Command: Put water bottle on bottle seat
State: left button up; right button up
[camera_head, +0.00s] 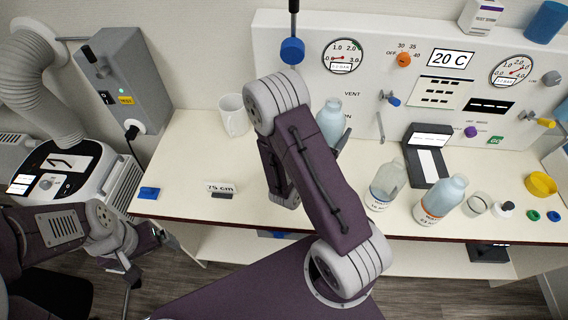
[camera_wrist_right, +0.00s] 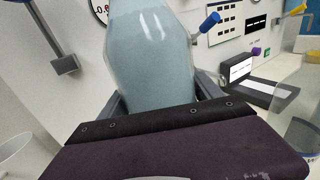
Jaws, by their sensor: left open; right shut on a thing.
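A pale blue translucent water bottle (camera_head: 331,118) is upright near the back panel, partly hidden by my right arm. In the right wrist view the bottle (camera_wrist_right: 150,58) fills the upper middle, between the fingers of my right gripper (camera_wrist_right: 160,97), which is shut on it. Whether its base touches the counter is hidden. My left gripper (camera_head: 153,262) is open and empty, low at the left, in front of the counter edge. I cannot tell for sure which thing is the bottle seat; a dark device with a pale strip (camera_head: 427,162) stands right of the held bottle.
A white mug (camera_head: 233,115) stands at the back left. The panel (camera_head: 385,65) bounds the back.

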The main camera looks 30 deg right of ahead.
jog(key=f+b, duration=0.1)
jog(key=b, duration=0.1)
jog(key=w+a+f+b, duration=0.1)
jog(key=b, duration=0.1)
jog(key=shift+w+a, duration=0.15)
jog(key=shift+w, duration=0.1)
jog(key=w+a+f+p, duration=0.1)
jog(key=w+a+f, duration=0.5)
jog(key=w+f, duration=0.1)
jog(key=shift+a+f+p, duration=0.25)
jog(key=shift+f+p, duration=0.1)
jog(key=shift+f, duration=0.55)
jog(key=shift+f, duration=0.1)
jog(key=o, duration=2.1)
jog(key=shift+f, duration=0.1)
